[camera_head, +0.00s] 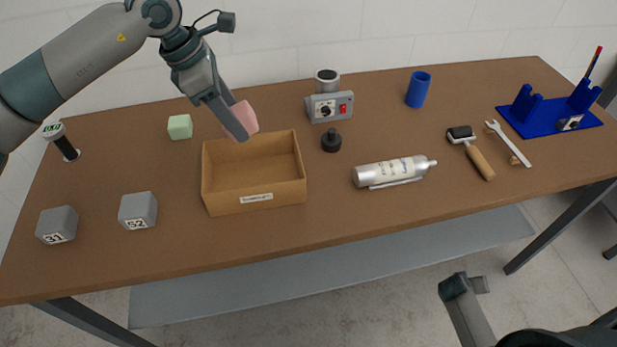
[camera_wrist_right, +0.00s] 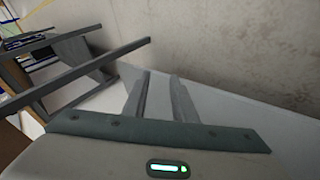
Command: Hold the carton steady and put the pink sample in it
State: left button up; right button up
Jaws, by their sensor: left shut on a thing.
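The open tan carton (camera_head: 287,192) stands on the table left of centre, with a white label on its front wall. My left gripper (camera_head: 234,124) is shut on the pink sample (camera_head: 246,116) and holds it above the carton's back edge, apart from the carton floor as far as I can tell. The sample is partly hidden by the gripper finger. The carton looks empty. My right gripper (camera_head: 466,285) is low in front of the table, away from the carton. In the right wrist view its two fingers (camera_wrist_right: 160,98) stand apart with nothing between them.
A pale green block (camera_head: 180,127) lies left behind the carton; two grey numbered cubes (camera_head: 138,210) (camera_head: 57,225) stand to its left. A black knob-like weight (camera_head: 331,141), a grey switch box (camera_head: 329,106) and a silver cylinder (camera_head: 390,172) are to its right.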

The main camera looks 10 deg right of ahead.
aim_at(299, 175)
jog(key=w+d+r+m+g+h, duration=0.1)
jog(key=d+r+m+h, duration=0.45)
jog(key=r, duration=0.95)
jog(key=d+r+m+g+h, duration=0.1)
jog(key=d+r+m, duration=0.1)
jog(key=d+r, duration=0.95)
jog(key=w+a+r+m+t+h, duration=0.25)
jog(key=a+r, duration=0.25)
jog(key=r, duration=0.4)
jog(key=w+a+r+m+t+h, duration=0.1)
jog(key=w+a+r+m+t, duration=0.15)
jog(key=a+r, duration=0.5)
jog(key=w+a+r+m+t+h, duration=0.1)
jog(key=w+a+r+m+h, duration=0.15)
jog(key=r, duration=0.85)
jog(key=w+a+f+n+t+y, duration=0.2)
jog(key=w+a+f+n+y, duration=0.1)
jog(key=a, duration=0.5)
jog(key=w+a+f+n+t+y, duration=0.2)
jog(key=a+y, duration=0.2)
jog(key=a, duration=0.4)
jog(key=w+a+f+n+t+y, duration=0.2)
jog(key=w+a+f+n+y, duration=0.1)
jog(key=a, duration=0.6)
jog(key=s+a+n+t+y, duration=0.1)
jog(key=a+n+y, duration=0.8)
jog(key=a, duration=1.6)
jog(key=shift+s+y, duration=0.15)
jog(key=shift+y, duration=0.5)
